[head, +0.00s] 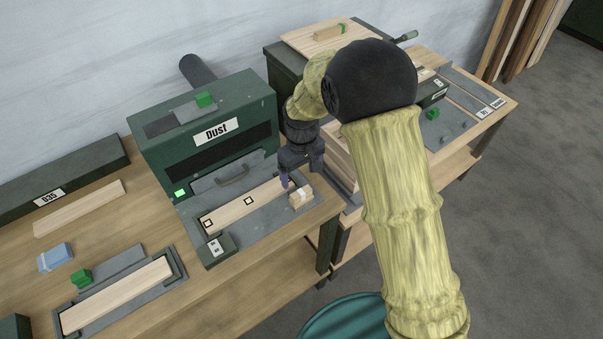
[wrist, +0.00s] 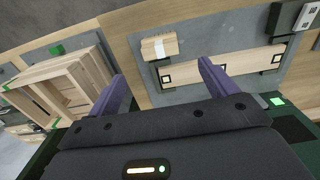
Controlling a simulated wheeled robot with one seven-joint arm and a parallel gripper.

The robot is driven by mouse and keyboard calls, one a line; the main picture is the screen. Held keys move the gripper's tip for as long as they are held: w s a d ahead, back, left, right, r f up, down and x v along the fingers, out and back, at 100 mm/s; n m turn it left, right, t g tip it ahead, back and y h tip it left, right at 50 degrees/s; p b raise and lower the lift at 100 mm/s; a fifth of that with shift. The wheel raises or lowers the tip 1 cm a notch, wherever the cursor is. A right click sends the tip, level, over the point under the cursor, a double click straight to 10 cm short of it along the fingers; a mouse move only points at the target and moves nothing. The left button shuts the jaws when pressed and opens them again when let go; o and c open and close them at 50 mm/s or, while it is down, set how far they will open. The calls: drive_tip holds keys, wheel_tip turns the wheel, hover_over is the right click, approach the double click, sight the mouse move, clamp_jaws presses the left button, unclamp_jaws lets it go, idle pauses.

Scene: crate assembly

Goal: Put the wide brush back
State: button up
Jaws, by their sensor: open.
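My gripper (head: 300,176) hangs over the pad's right part, close to the block. Its purple fingers are spread with nothing between them in the wrist view (wrist: 162,74). A long board with square black marks (head: 243,205) lies beside the block on the same pad.
The green Dust housing (head: 160,157) stands behind the pad. A slatted wooden crate (wrist: 62,88) is to the left in the wrist view. A board in a grey fixture (head: 118,295), a blue block (head: 55,257) and a green block (head: 81,277) are at the left.

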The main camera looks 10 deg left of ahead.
drive_tip(key=shift+d, duration=0.1)
idle(0.5)
drive_tip(key=s+d+r+m+t, duration=0.1)
drive_tip(key=s+d+r+m, duration=0.15)
drive_tip(key=d, duration=0.45)
drive_tip(key=s+d+r+m, duration=0.15)
drive_tip(key=d+r, duration=0.25)
drive_tip(key=d, duration=0.4)
drive_tip(key=s+d+r+m+t, duration=0.1)
drive_tip(key=s+d+r+m, duration=0.15)
drive_tip(key=d, duration=0.45)
drive_tip(key=s+d+r+m, duration=0.1)
drive_tip(key=s+d+m, duration=0.2)
drive_tip(key=s+d, duration=0.3)
drive_tip(key=shift+d+r+t, duration=0.15)
drive_tip(key=shift+d+t, duration=0.15)
drive_tip(key=shift+d, duration=0.1)
drive_tip(key=shift+s+m, duration=0.1)
drive_tip(key=shift+m, duration=0.15)
drive_tip(key=shift+c, duration=0.5)
